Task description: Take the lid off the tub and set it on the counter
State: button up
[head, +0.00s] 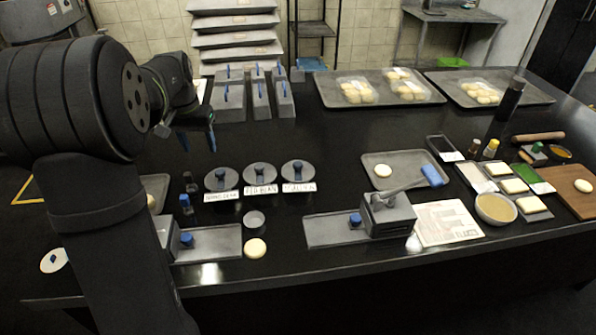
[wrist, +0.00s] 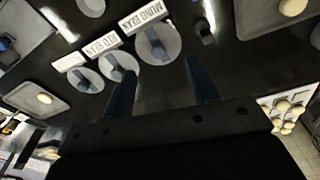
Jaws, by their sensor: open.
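Three round grey lids with blue knobs lie in a row on the dark counter: the mung bean lid (head: 221,184), the red bean lid (head: 260,182) and a third lid (head: 298,179) whose label I cannot read clearly. The tubs' bodies below them are not visible. The wrist view also shows the mung bean lid (wrist: 158,48), the red bean lid (wrist: 118,70) and the third lid (wrist: 88,82). My gripper (head: 198,140) is open and empty, above the counter behind and left of the mung bean lid. Its two fingers (wrist: 160,72) are apart, with nothing between them.
A small metal cup (head: 253,219) and a dough round (head: 255,248) lie in front. Grey blocks with blue handles (head: 260,98) stand behind. A press (head: 388,215) stands right front. Bare counter (head: 335,140) lies behind the third lid.

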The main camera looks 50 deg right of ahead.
jog(key=s+d+r+m+h, duration=0.25)
jog(key=s+d+m, duration=0.35)
jog(key=s+d, duration=0.95)
send_near(298, 164)
notch_tip(298, 164, down, 2)
jog(key=shift+a+f+h, duration=0.1)
jog(key=shift+f+h, duration=0.15)
jog(key=shift+h, duration=0.1)
jog(key=shift+d+x, duration=0.1)
jog(key=shift+x, duration=1.5)
jog(key=shift+d+x, duration=0.15)
jog(key=shift+x, duration=1.4)
jog(key=shift+r, duration=0.15)
jog(key=c, duration=1.1)
